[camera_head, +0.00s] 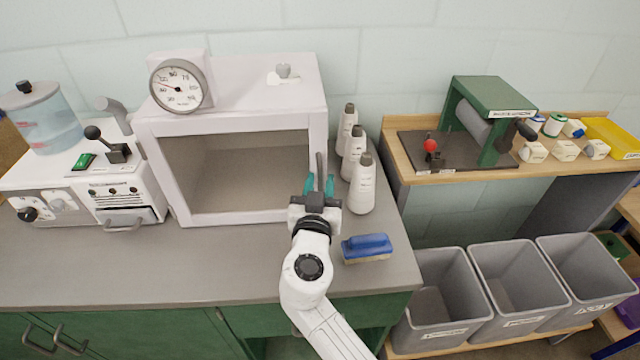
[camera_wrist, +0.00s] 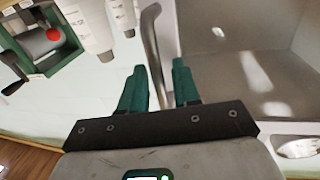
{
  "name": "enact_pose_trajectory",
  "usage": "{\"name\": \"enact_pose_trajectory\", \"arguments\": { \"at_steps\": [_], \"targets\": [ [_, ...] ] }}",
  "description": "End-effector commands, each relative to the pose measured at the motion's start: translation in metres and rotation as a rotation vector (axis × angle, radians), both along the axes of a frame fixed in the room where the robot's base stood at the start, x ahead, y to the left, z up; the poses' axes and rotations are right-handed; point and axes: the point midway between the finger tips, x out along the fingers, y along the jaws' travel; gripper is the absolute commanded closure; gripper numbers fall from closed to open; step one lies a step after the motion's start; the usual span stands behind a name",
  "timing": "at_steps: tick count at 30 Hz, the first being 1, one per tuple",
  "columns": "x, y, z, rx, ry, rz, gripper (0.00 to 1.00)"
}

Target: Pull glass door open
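A white box-shaped cabinet (camera_head: 227,66) stands on the grey counter with its front glass door (camera_head: 245,170) facing me; the door looks shut. A grey vertical bar handle (camera_head: 319,166) is at the door's right edge. My gripper (camera_head: 319,184) is at the handle, in front of the door. In the wrist view the bar handle (camera_wrist: 152,45) runs down between the two teal fingers of my gripper (camera_wrist: 160,80). The fingers are spread, with gaps beside the bar. The glass (camera_wrist: 235,75) shows bright reflections there. I cannot tell whether a finger touches the handle.
Several white bottles (camera_head: 361,185) stand just right of the cabinet. A blue brush (camera_head: 366,247) lies on the counter right of my arm. A dial gauge (camera_head: 180,86) sits on the cabinet top. A white machine (camera_head: 85,190) stands left. The counter before the door's left part is clear.

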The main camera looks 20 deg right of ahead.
Motion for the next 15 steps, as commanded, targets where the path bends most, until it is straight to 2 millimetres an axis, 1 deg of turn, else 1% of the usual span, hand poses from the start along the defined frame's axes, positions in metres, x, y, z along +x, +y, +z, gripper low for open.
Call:
{"name": "enact_pose_trajectory", "arguments": {
  "at_steps": [2,11,15],
  "targets": [
    [-0.0001,0.0,-0.0001,0.0,0.0,0.0,0.71],
    [-0.0004,0.0001,-0.0002,0.0,0.0,0.0,0.99],
    [-0.0004,0.0001,-0.0002,0.0,0.001,0.0,1.0]
  ]
}}
